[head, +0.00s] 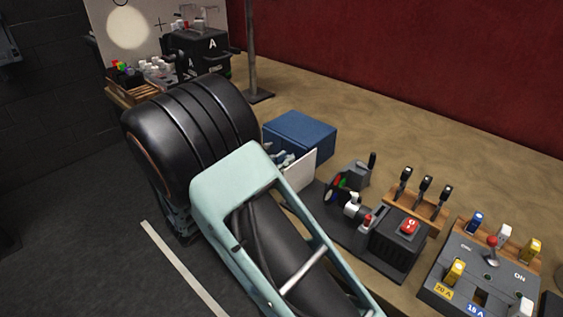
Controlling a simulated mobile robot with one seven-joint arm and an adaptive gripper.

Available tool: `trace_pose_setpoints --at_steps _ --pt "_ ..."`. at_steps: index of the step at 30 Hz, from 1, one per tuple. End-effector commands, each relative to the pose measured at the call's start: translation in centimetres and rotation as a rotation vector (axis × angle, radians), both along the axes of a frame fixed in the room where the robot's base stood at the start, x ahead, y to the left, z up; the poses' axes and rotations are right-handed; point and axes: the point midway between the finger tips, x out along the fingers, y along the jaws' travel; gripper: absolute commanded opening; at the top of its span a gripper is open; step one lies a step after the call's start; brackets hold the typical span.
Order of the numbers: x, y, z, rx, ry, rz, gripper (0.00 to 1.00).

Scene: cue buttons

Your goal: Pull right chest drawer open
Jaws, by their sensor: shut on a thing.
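A blue box-shaped chest (301,135) stands on the tan tabletop near the middle of the head view. A pale, whitish panel (301,171) stands just in front of it, apart from its blue body; it looks like a drawer front, pulled out. Small grey-teal shapes (283,158) show between the panel and the chest; I cannot tell what they are. My own large arm links cover the area in front of the chest and hide the lower left of the panel.
To the right stand a black control box with a red button (409,227), a rack of black levers (426,187) and a grey switch panel (481,270). A dark machine marked A (201,55) and a wooden tray (133,88) stand at the back left. A post (254,50) rises behind.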

Motion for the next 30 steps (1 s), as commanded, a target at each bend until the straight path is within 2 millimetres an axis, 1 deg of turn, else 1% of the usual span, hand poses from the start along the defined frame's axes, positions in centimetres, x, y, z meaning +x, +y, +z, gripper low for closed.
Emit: trace_pose_setpoints --at_steps 3,5,8,12,16,20,28,29,30 --pt "-0.1 0.1 0.0 0.000 0.000 0.000 0.00" --pt "-0.4 0.6 0.0 0.000 0.000 0.003 0.00" --pt "-1.8 2.1 0.1 0.001 0.001 0.006 0.00" --pt "-4.3 4.6 0.1 0.001 0.001 0.006 0.00" --pt "-6.0 6.1 0.1 0.001 0.001 0.004 0.00" --pt "-6.7 6.8 0.0 0.000 0.001 0.002 0.00" --pt "-6.8 6.8 -0.1 0.000 0.001 0.001 0.00" --pt "-6.8 6.8 -0.1 0.000 0.001 0.001 0.14" --pt "-6.8 6.8 -0.1 0.000 0.001 0.001 0.19"
